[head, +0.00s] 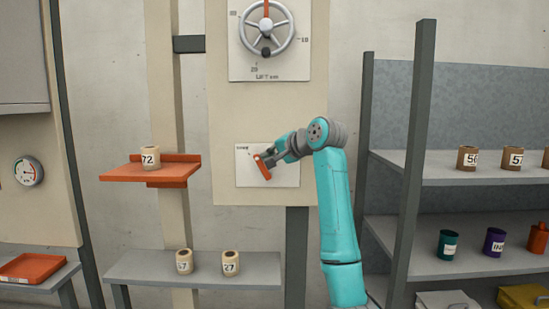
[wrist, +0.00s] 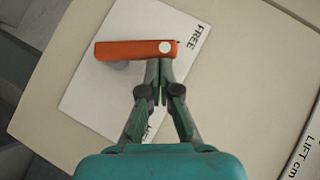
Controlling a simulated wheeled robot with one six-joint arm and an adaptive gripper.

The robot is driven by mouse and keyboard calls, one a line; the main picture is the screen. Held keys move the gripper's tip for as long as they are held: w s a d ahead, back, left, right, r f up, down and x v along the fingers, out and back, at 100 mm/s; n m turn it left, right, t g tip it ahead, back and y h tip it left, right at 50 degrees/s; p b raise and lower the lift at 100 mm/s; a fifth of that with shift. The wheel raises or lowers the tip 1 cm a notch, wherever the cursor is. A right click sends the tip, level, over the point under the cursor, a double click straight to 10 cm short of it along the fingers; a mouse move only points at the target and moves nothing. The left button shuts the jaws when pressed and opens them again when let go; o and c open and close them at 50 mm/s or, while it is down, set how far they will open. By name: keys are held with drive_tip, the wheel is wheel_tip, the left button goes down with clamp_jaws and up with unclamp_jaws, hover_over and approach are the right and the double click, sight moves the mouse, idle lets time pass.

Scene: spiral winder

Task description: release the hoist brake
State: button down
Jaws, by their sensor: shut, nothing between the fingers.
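The brake lever is an orange bar (wrist: 122,50) with a white dot at one end, on a white plate (wrist: 92,88). In the wrist view the dotted end lies beside the printed word FREE; another label at the plate's lower edge is partly hidden by my gripper. In the head view the lever (head: 264,168) slants from upper left to lower right on the plate (head: 285,177). My gripper (wrist: 159,64) is shut and empty, its fingertips at the lever's long edge near the dotted end. I cannot tell whether they touch it.
A handwheel (head: 267,27) on a dial plate is above the brake plate on the same panel. An orange shelf (head: 140,174) with a roll numbered 72 juts out at left. A bench (head: 205,269) below holds two rolls. A rack post (head: 414,150) stands right of my arm.

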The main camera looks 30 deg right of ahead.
drive_tip(key=shift+w+a+f, duration=0.1)
drive_tip(key=shift+w+a, duration=0.45)
drive_tip(key=shift+a, duration=0.4)
drive_tip(key=s+d+r, duration=0.3)
drive_tip(key=s+r, duration=0.4)
drive_tip(key=s, duration=0.3)
drive_tip(key=shift+s+r, duration=0.15)
drive_tip(key=shift+r, duration=0.25)
idle(0.5)
